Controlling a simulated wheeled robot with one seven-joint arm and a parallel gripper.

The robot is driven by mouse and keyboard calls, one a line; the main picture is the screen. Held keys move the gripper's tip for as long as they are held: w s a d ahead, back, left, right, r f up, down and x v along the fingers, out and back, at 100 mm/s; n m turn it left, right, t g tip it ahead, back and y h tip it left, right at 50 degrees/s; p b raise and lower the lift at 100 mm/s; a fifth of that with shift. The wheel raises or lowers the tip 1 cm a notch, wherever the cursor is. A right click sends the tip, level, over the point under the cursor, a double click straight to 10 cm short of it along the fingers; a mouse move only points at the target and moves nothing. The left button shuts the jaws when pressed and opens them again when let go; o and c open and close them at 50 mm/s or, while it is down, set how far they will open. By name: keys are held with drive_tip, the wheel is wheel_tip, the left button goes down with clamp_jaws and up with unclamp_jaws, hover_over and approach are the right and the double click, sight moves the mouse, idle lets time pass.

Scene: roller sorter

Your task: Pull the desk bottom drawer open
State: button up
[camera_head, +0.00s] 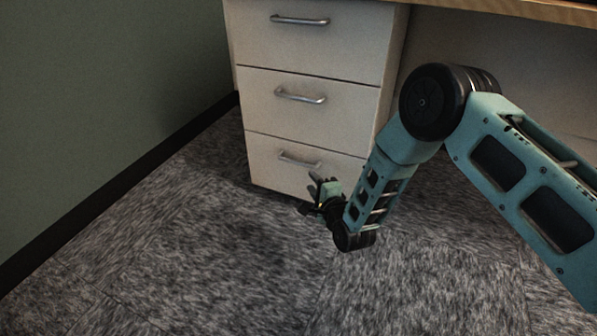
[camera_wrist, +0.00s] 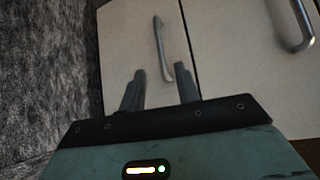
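The desk's bottom drawer (camera_head: 272,165) is a pale front, flush with the drawers above it. Its silver bar handle (camera_head: 299,161) is horizontal in the head view. My gripper (camera_head: 316,190) is low in front of the drawer's right part, close to the handle's right end. In the wrist view the bottom drawer (camera_wrist: 122,45) is the left panel, and its handle (camera_wrist: 160,40) appears upright. The two fingers of my gripper (camera_wrist: 160,72) are spread, with the handle's near end showing between their tips. I cannot tell whether they touch it.
The middle drawer (camera_head: 345,105) with its handle (camera_head: 300,96) and the top drawer (camera_head: 350,45) are shut above. A green wall (camera_head: 100,90) stands to the left. The grey carpet (camera_head: 215,255) in front of the drawers is clear. The wooden desktop (camera_head: 520,8) overhangs at upper right.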

drive_tip(key=b+x, duration=0.5)
drive_tip(key=x, duration=0.6)
drive_tip(key=shift+w, duration=0.25)
drive_tip(key=shift+a+f, duration=0.1)
clamp_jaws()
